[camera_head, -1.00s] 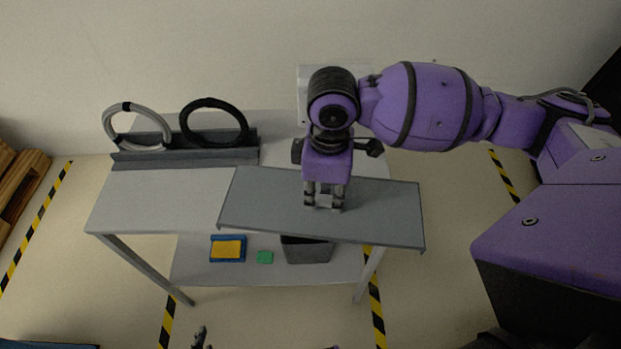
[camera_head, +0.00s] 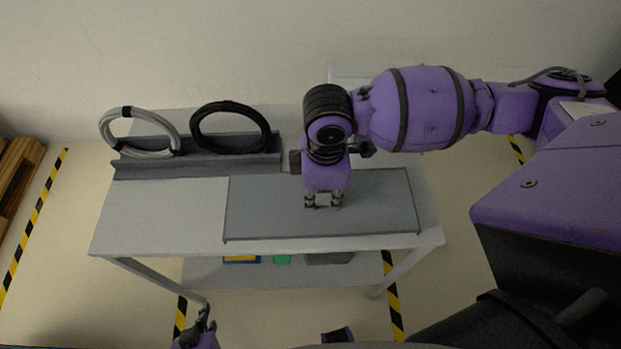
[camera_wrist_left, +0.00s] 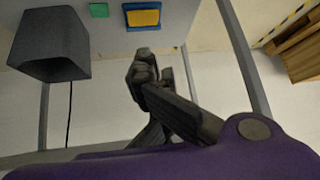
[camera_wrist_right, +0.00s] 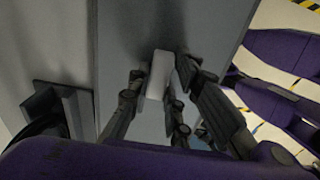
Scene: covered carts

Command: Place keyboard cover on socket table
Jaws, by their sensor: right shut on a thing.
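The keyboard cover is a flat grey panel (camera_head: 260,212) over the right part of the light grey socket table (camera_head: 150,215). Its edges run nearly parallel to the table's. I cannot tell whether it touches the tabletop. My right gripper (camera_head: 322,204) points down at the cover's middle. In the right wrist view its fingers are shut on the cover's pale block handle (camera_wrist_right: 159,75). My left gripper (camera_head: 204,328) is low in front of the table, with nothing visible in it. In the left wrist view its fingers (camera_wrist_left: 155,75) overlap, so their opening is unclear.
A grey rail (camera_head: 200,160) at the table's back left carries a white cable coil (camera_head: 112,148) and a black one (camera_head: 198,145). The lower shelf (camera_head: 215,277) holds a yellow-blue item (camera_head: 241,259), a green piece (camera_head: 282,259) and a dark bin (camera_head: 330,259). The tabletop's left front is clear.

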